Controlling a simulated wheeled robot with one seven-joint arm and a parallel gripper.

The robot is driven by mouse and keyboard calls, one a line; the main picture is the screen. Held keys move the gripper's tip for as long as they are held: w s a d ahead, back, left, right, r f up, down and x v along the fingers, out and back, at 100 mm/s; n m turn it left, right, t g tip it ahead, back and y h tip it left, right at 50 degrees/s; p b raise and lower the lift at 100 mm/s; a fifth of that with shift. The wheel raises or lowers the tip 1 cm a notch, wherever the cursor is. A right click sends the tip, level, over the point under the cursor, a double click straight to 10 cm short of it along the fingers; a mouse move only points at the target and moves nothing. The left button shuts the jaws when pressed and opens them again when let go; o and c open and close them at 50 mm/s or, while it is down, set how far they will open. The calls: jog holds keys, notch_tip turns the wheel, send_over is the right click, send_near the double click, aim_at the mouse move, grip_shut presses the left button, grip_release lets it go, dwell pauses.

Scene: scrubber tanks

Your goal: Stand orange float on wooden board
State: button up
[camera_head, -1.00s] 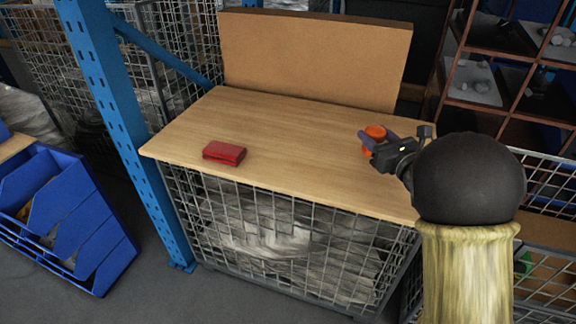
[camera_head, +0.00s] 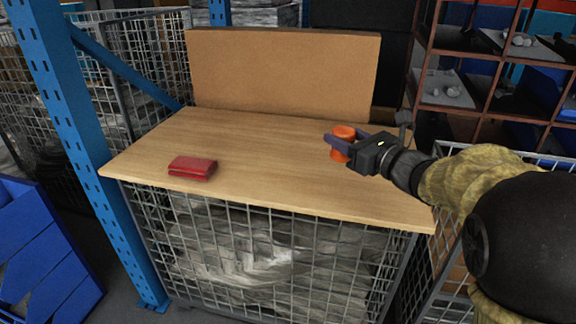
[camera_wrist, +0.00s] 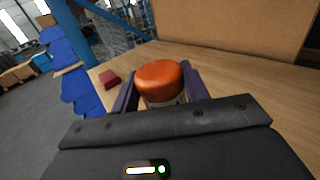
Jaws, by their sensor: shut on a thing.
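The orange float (camera_head: 342,141) is a short rounded orange piece at the right part of the wooden board (camera_head: 262,138). My gripper (camera_head: 340,145) is shut on the float, with a dark finger on each side of it. In the wrist view the float (camera_wrist: 160,80) sits upright between the two purple-grey fingers, its domed orange top showing above a paler lower band. Its bottom is hidden by my gripper, so I cannot tell whether it touches the board.
A red wallet-like block (camera_head: 193,168) lies on the board's left part. A brown upright panel (camera_head: 285,75) stands along the back edge. A blue post (camera_head: 75,150) rises at the left, and a compartment rack (camera_head: 480,75) stands at the right. The board's middle is clear.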

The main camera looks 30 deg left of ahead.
aim_at(342, 157)
notch_tip(342, 157, down, 4)
jog(key=shift+a+f+b, duration=0.1)
jog(key=shift+f+b, duration=0.15)
jog(key=shift+b, duration=0.4)
jog(key=shift+r, duration=0.1)
jog(key=shift+f, duration=0.4)
jog(key=shift+f+b, duration=0.9)
jog(key=shift+f, duration=1.2)
jog(key=shift+f, duration=0.1)
jog(key=o, duration=1)
